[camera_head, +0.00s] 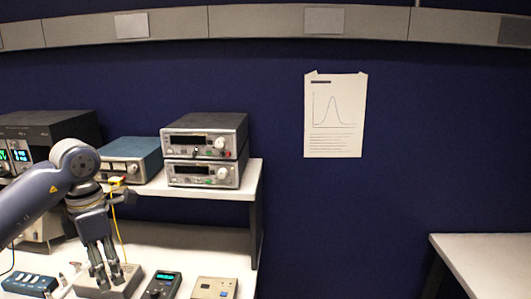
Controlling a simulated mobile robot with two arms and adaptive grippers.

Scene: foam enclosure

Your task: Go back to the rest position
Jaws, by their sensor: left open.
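My left arm comes in from the left, and its left gripper (107,281) points down over the bench at lower left. The gripper is open, with its two dark fingers a little apart. Its fingertips are in front of or just over a low grey box (127,289); I cannot tell whether they touch it. I see nothing held between the fingers. My right gripper is not in view.
The bench (190,240) also bears a dark meter (161,284), a beige box (214,287) and a blue box (30,283). Stacked instruments (205,148) and a blue instrument (131,158) stand on the shelf (249,180) above. Another white table (480,260) is at right.

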